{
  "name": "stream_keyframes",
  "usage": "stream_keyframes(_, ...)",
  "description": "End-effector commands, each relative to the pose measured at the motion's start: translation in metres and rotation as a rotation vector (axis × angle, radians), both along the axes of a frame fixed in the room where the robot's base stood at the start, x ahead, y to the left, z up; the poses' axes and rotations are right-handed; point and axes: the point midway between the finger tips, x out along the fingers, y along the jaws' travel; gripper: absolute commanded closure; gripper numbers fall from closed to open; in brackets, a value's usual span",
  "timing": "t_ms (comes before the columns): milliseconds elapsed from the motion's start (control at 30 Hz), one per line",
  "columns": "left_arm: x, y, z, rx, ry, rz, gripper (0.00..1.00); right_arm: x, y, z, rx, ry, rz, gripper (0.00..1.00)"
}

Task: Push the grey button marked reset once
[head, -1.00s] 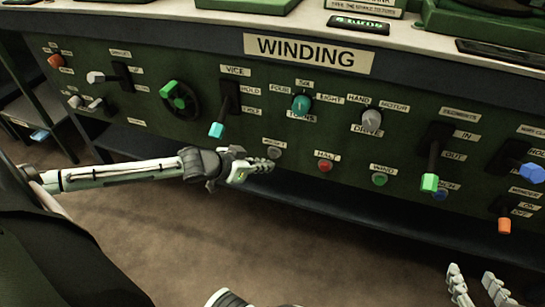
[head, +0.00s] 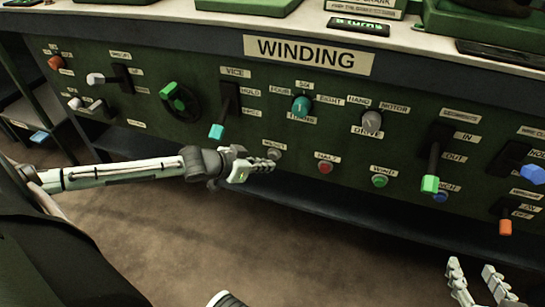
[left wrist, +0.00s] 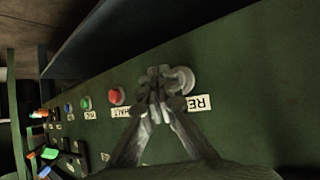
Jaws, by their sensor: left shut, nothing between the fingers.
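The grey reset button (head: 274,154) sits on the green panel under its small white label, at the left end of a row of round buttons. In the left wrist view the grey button (left wrist: 185,79) shows just right of my fingertips, partly covered by them, beside a label reading "RE". My left gripper (head: 271,165) is shut and empty, its tips just below the button in the head view. In the left wrist view the left gripper (left wrist: 158,73) points at the panel beside the button; I cannot tell whether it touches. My right gripper (head: 472,268) is open and empty at the lower right.
The red halt button (head: 325,167) and green wind button (head: 379,181) lie to the right. A lever with a teal tip (head: 216,131) hangs up and left of the left gripper. A lever with a green tip (head: 430,184) stands further right. Open floor lies below the panel.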

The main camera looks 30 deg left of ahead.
Motion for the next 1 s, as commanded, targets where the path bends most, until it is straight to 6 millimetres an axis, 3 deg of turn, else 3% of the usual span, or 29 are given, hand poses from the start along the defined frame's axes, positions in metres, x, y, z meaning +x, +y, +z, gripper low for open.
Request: stream_keyframes(1000,0.0085,0.0018,0.0001,-0.001,0.000,0.001,1.00,-0.0001,0.0002,0.0032,0.000,0.000,0.001,0.60)
